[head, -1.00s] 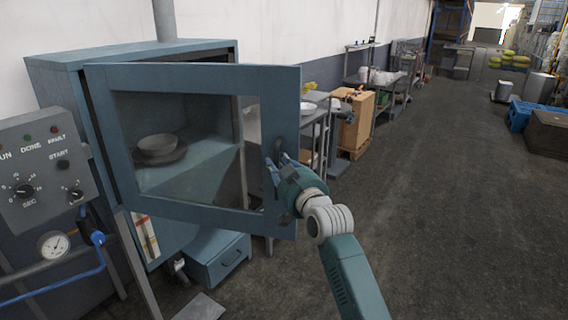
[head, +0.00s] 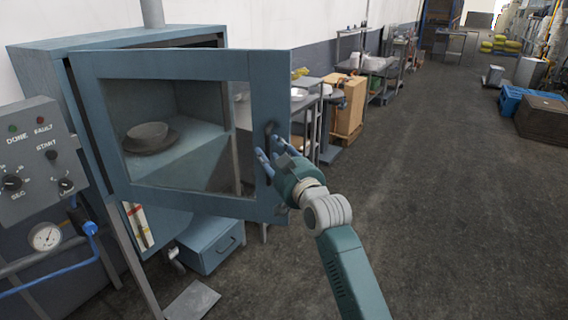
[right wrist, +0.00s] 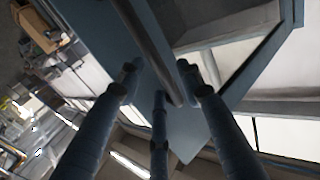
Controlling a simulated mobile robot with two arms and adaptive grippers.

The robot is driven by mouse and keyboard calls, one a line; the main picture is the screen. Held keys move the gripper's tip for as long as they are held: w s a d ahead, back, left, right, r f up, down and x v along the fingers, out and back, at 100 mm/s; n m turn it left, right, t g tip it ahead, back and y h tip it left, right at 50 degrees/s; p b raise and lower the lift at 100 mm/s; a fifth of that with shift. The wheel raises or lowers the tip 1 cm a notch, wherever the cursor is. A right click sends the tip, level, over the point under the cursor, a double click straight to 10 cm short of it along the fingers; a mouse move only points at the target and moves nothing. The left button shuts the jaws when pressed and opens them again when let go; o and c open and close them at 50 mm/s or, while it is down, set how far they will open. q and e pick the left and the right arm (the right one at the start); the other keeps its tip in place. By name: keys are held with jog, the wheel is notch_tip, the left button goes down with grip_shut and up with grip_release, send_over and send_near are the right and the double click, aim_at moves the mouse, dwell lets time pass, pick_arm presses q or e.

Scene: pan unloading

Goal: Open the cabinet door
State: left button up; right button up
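The cabinet (head: 110,50) is blue-grey, at the left of the head view. Its door (head: 180,205), a blue frame around a window, stands swung out from the body. A dark upright handle (head: 270,134) sits near the door's free edge. My right gripper (head: 265,160) is at this handle, its fingers partly overlapping it. In the right wrist view, the bar of the handle (right wrist: 147,45) runs between my right gripper's spread fingers (right wrist: 158,85). I cannot tell whether they press on it. My left gripper is not in view.
A control panel (head: 35,150) with knobs and a gauge (head: 45,236) stands at the left. A blue drawer box (head: 212,245) is below the door. The floor at the right (head: 450,200) is open.

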jog(key=v, duration=1)
jog(key=shift+d, duration=0.25)
jog(key=shift+c, duration=0.5)
